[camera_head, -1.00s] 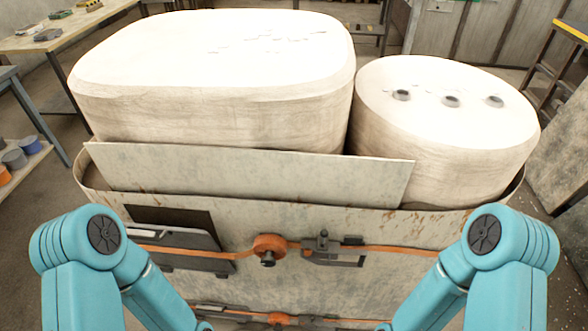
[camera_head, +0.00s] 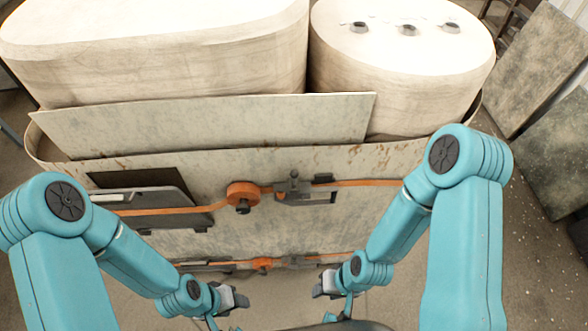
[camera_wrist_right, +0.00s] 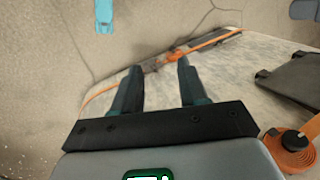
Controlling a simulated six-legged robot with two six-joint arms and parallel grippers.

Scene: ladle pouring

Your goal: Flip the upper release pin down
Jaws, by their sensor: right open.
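The upper release pin, a small dark upright knob (camera_head: 294,174), stands on the dark metal latch (camera_head: 305,191) of the upper orange strap (camera_head: 165,211). An orange strap reel (camera_head: 242,195) sits just left of it. My right gripper (camera_head: 322,286) is below the latch in the head view, apart from it. In the right wrist view my right gripper (camera_wrist_right: 155,75) is open and empty. An orange reel (camera_wrist_right: 293,142) shows at that view's right edge. My left gripper (camera_head: 238,297) is low in the middle, apart from the straps; its jaws are too small to read.
A second orange strap with a reel (camera_head: 262,263) runs low across the panel. A grey metal casing (camera_head: 120,150) surrounds two large pale blocks (camera_head: 150,45). A dark bracket (camera_head: 150,205) sticks out at left. Open floor (camera_head: 380,305) lies in front.

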